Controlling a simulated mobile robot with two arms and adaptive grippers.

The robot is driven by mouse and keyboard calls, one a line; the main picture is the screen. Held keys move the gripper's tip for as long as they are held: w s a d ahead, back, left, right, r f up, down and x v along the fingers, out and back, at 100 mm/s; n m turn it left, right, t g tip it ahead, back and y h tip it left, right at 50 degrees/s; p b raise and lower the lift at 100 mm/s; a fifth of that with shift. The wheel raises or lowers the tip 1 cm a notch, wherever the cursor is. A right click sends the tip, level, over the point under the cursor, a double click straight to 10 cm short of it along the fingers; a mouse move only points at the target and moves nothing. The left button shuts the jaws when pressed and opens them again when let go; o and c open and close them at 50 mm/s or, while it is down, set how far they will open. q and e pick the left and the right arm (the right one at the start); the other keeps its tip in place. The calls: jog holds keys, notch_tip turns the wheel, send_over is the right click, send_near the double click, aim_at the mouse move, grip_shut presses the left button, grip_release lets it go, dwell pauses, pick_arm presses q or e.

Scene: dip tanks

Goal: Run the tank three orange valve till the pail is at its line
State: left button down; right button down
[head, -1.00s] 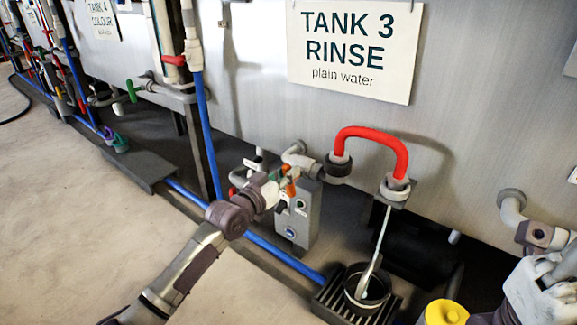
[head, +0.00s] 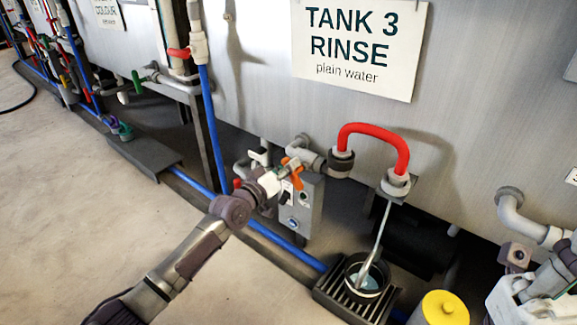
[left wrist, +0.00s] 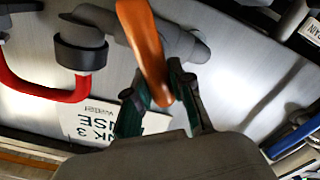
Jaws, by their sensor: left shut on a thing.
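The orange valve handle (head: 292,173) sits on the tank three pipework, left of the red hose loop. My left gripper (head: 283,175) is shut on it. In the left wrist view the orange handle (left wrist: 146,45) runs between the two dark green fingers of the left gripper (left wrist: 160,95). The dark pail (head: 352,270) stands upright on a slatted grate under the spout. A thin stream (head: 384,228) runs down into it, and pale water (head: 369,281) shows inside. I cannot make out its line. My right gripper is not in view; only part of that arm shows at lower right.
The tank three sign (head: 360,48) hangs on the metal tank wall. A grey switch box (head: 301,207) stands just below the valve. A yellow-topped container (head: 440,308) is right of the pail. A blue pipe (head: 268,236) runs along the floor edge.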

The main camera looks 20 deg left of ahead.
pick_arm(q)
jog(key=c, duration=1)
grip_release()
jog(key=v, duration=1.2)
jog(key=shift+r, duration=0.1)
